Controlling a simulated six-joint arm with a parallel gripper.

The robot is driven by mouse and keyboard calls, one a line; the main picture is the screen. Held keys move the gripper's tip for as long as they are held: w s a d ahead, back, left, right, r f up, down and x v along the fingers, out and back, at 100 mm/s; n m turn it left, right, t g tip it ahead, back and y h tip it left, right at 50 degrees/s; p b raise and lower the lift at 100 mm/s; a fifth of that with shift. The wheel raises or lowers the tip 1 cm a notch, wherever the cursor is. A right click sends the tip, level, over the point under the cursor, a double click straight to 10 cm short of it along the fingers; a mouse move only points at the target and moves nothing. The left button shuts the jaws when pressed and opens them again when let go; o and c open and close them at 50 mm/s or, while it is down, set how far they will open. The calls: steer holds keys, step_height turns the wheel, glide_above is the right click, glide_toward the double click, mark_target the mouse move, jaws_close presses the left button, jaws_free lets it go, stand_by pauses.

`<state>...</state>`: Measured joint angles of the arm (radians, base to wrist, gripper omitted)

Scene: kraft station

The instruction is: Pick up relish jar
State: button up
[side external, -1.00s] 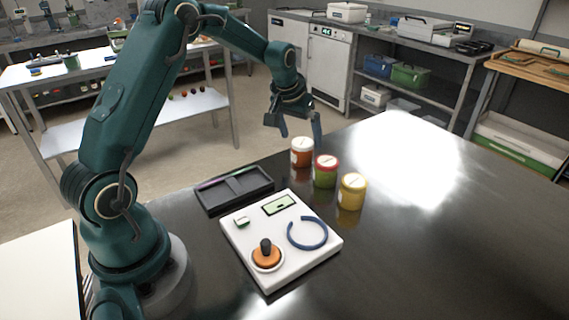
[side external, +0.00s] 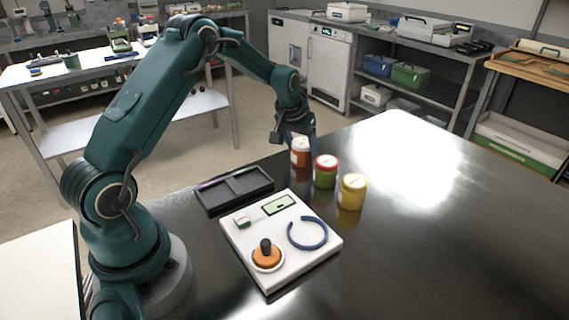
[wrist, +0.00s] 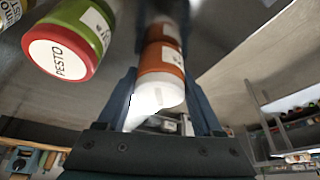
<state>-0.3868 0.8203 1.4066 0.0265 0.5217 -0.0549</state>
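An orange-red jar with a white lid (side external: 299,158) stands upright at the back of a row of three jars; it also shows in the wrist view (wrist: 162,62). Its label is not readable in either view, and no label reading relish shows.
A green jar with a red lid marked PESTO (wrist: 72,42) stands close beside it, also in the side view (side external: 326,175). A yellow jar (side external: 351,194) is beyond that. A dark tray (side external: 235,192) and white control panel (side external: 262,225) lie nearby. The right tabletop is clear.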

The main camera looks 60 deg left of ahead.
steer(key=c, duration=0.5)
